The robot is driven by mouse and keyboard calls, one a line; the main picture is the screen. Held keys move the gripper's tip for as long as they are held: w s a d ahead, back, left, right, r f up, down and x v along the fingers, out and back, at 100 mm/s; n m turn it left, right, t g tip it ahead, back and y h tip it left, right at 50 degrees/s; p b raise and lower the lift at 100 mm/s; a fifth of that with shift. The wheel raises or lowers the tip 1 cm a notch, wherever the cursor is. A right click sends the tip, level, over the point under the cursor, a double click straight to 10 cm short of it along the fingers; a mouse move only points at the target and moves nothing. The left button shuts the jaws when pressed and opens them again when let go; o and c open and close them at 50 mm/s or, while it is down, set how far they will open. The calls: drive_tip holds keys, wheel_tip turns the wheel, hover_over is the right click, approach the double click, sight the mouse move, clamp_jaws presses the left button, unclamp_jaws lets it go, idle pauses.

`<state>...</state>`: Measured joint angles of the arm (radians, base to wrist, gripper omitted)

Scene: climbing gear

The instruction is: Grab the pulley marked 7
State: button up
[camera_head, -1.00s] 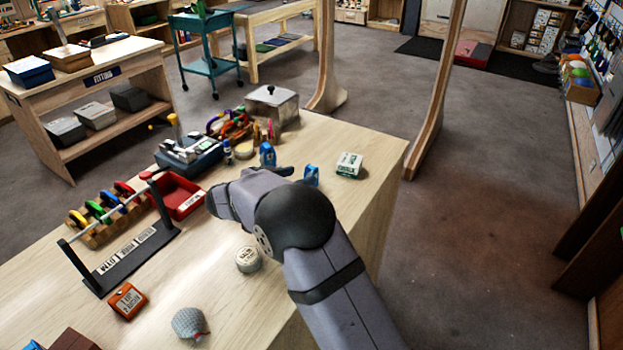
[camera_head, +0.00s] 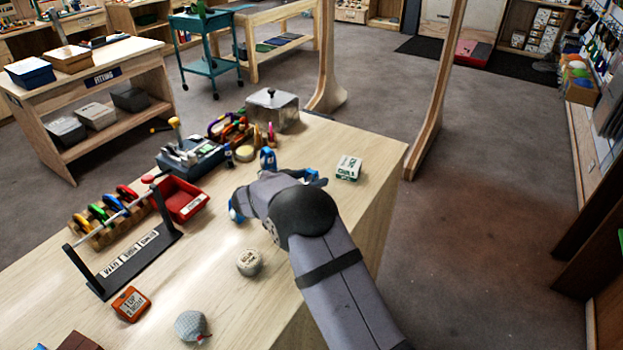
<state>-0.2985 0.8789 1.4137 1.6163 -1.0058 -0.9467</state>
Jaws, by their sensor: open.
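Several small blue pulley-like blocks stand on the wooden table. One blue block (camera_head: 267,159) is upright just behind my arm. Another blue block (camera_head: 317,180) is partly covered by my arm, to its right. A third blue piece (camera_head: 235,211) peeks out at the left of my wrist. The number marks are too small to read, so I cannot tell which is 7. My gripper (camera_head: 244,203) is low over the table among these blocks, open, with its fingertips mostly hidden by my arm. I see nothing held.
A white-and-green box (camera_head: 348,167) is right of the blocks. A red bin (camera_head: 182,200), a black rack (camera_head: 135,262) and a grey device (camera_head: 190,158) are left.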

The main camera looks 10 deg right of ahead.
drive_tip(key=shift+w+d+f, duration=0.15)
drive_tip(key=shift+w+d, duration=0.1)
clamp_jaws()
drive_tip(key=c, duration=1.2)
unclamp_jaws()
drive_tip(key=shift+o, duration=0.2)
